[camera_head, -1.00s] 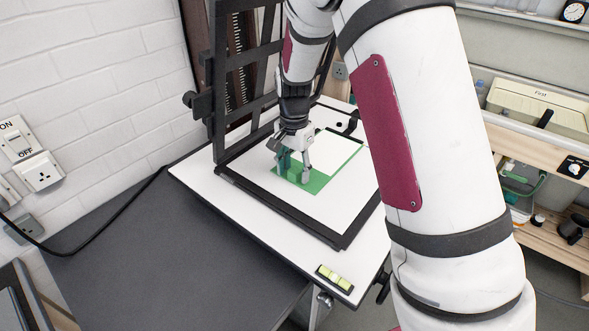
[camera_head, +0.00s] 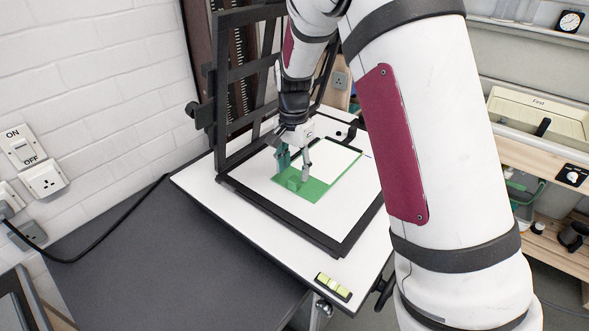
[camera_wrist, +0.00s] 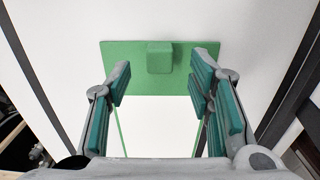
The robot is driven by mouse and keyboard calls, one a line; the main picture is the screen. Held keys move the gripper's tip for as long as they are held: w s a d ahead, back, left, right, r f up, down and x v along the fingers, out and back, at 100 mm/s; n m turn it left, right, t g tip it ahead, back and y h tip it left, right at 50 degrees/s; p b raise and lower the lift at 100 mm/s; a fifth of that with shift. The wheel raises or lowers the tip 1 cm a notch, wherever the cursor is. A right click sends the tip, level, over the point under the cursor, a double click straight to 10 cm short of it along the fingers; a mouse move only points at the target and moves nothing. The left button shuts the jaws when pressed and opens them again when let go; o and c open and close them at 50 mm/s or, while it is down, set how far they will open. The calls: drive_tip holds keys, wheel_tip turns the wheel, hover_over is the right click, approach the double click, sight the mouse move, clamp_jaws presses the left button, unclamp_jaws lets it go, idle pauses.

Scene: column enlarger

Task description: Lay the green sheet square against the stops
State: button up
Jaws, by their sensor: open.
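The green sheet (camera_head: 325,188) lies flat on the white board inside a black frame. It has a broad green band with a small green block (camera_head: 294,181) standing on it, thin green edges and a white middle. In the wrist view the band (camera_wrist: 120,55) and the block (camera_wrist: 159,58) show at the top. My gripper (camera_head: 295,164) is open and empty just above the block. In the wrist view its fingers (camera_wrist: 163,78) stand apart on either side of the block, not touching it. I cannot make out the stops or whether the sheet touches them.
The black frame (camera_head: 280,224) borders the white baseboard (camera_head: 262,245). The hinged black frame and column (camera_head: 235,95) stand upright behind. A green-yellow level (camera_head: 333,286) lies at the near edge. The dark bench (camera_head: 165,255) at left is clear. My arm hides the board's right side.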

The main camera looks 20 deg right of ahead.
drive_tip(key=shift+r+p, duration=0.35)
drive_tip(key=shift+r, duration=1.65)
wheel_tip(320, 180, up, 12)
drive_tip(key=shift+s, duration=0.1)
drive_tip(key=s+r+n+t, duration=0.3)
drive_tip(key=s+r+n, duration=0.35)
drive_tip(key=s, duration=0.75)
drive_tip(key=s+f+n+t, duration=0.1)
drive_tip(key=s+n, duration=0.3)
drive_tip(key=s, duration=1.1)
drive_tip(key=shift+s+n+t, duration=0.25)
drive_tip(key=shift+n+t, duration=0.1)
drive_tip(key=shift+t, duration=0.45)
